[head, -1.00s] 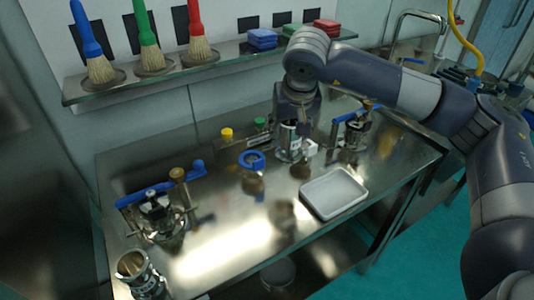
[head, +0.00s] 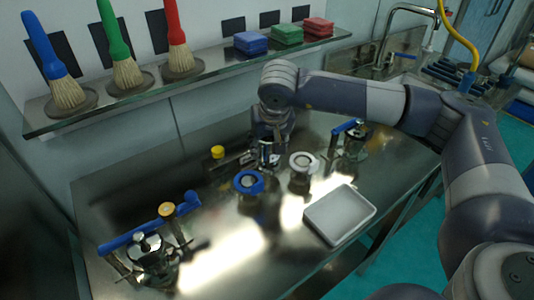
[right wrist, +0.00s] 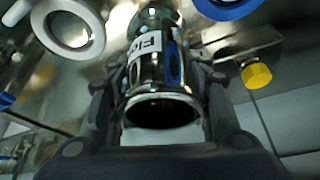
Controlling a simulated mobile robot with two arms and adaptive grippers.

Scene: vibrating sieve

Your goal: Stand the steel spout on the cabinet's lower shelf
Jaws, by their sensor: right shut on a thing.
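My right gripper (head: 265,146) is shut around a shiny steel tube, which looks like the steel spout (right wrist: 150,75). In the right wrist view the tube has a white label and an open, flanged near end, with a finger on each side. In the head view the gripper and tube are above the steel table, behind the blue ring and left of the white ring; the arm and gripper partly hide the tube. I cannot tell whether it touches the table. My left gripper is not in view. I cannot make out the cabinet's lower shelf.
The steel table (head: 225,218) bears a blue ring (head: 248,183), a white ring (head: 302,162), a yellow knob (head: 217,152) and a pale tray (head: 340,215). A clamp with a blue handle (head: 150,235) stands front left, another (head: 348,140) at right. Brushes and coloured blocks line the wall shelf (head: 100,121).

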